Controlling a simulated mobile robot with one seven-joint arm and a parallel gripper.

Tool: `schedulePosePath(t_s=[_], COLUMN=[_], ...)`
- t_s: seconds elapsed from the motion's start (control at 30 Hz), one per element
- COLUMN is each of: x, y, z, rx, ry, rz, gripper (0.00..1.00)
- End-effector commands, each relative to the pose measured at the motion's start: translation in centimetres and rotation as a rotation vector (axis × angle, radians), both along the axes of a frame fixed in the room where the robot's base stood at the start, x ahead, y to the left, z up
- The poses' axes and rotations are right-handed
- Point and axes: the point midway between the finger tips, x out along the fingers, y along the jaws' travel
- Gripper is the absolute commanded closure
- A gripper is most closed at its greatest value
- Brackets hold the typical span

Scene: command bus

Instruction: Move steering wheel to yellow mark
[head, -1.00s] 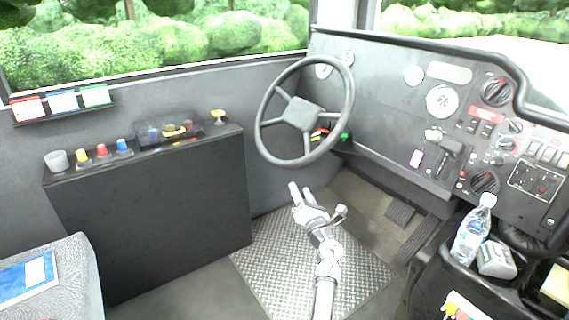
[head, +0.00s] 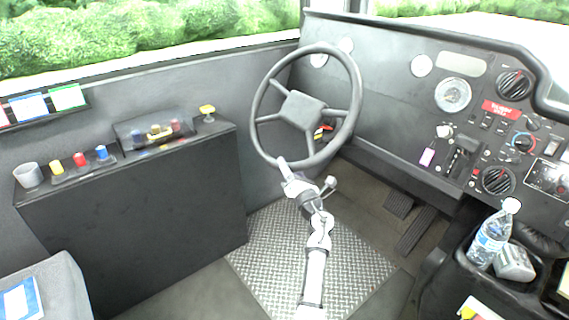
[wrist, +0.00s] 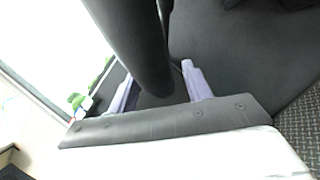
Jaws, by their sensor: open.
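The black steering wheel (head: 302,110) stands tilted in front of the dashboard, its hub and spokes in plain sight. My gripper (head: 284,168) is open at the lower left part of the rim. In the wrist view, the dark rim (wrist: 140,50) passes between the two pale purple fingers of my gripper (wrist: 158,90), which are apart. I cannot tell whether either finger touches it. A small yellow mark (head: 318,136) shows beside red and green ones behind the wheel, partly hidden by its rim and spokes.
A black cabinet (head: 140,215) with a cup (head: 28,175) and coloured knobs is at the left. A console with a water bottle (head: 490,240) is at the right. Pedals (head: 415,230) lie right of the metal floor plate (head: 260,250).

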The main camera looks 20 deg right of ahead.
Motion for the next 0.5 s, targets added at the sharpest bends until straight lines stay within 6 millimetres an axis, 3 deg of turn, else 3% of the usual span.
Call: schedulePosePath(t_s=[0.23, 0.5], x=[-0.02, -0.02], y=[-0.06, -0.04], z=[0.02, 0.01], rx=[0.0, 0.001], ry=[0.0, 0.0], rz=[0.0, 0.0], gripper=[0.51, 0.85])
